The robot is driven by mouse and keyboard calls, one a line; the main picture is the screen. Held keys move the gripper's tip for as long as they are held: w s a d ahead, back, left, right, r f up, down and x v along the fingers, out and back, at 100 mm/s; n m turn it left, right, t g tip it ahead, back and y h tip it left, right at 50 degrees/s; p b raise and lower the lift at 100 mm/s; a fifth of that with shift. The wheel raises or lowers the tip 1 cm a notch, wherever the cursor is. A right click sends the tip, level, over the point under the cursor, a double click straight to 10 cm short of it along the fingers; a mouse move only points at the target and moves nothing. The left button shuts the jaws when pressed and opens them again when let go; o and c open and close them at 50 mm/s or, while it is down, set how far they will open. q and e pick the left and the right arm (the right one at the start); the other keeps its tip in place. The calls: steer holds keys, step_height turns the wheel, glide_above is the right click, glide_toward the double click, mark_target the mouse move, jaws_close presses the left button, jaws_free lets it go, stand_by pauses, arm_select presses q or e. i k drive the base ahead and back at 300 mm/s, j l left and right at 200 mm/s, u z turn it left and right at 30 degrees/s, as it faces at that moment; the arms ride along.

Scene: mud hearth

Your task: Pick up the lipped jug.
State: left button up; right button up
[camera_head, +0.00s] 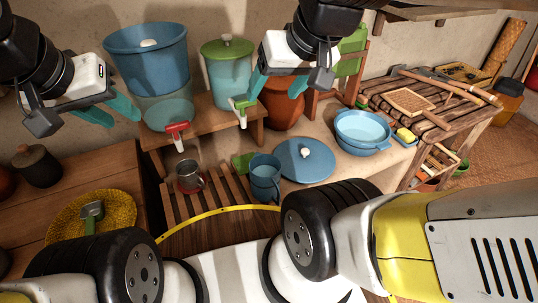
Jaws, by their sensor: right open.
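A blue jug (264,178) with a side handle, which I take to be the lipped jug, stands upright on a slatted wooden rack (221,200) near the middle of the view. Its lip is too small to make out clearly. My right gripper (273,91) hangs above and beyond the jug, in front of the wall shelf; its teal fingers are apart with nothing between them. My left gripper (118,108) is at the upper left, well away from the jug; its finger gap is not clear from this angle.
A metal mug (188,177) stands left of the jug, and a blue lid (304,160) lies close on its right. Tapped containers, one blue (148,60) and one green-lidded (228,70), stand behind. A blue basin (362,132) is at right, a yellow woven plate (70,218) at left.

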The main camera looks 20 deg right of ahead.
mark_target(265, 169)
steer(key=z, duration=0.6)
steer(key=k+l+u, duration=0.55)
steer(key=k+u, duration=0.3)
steer(key=i, duration=0.05)
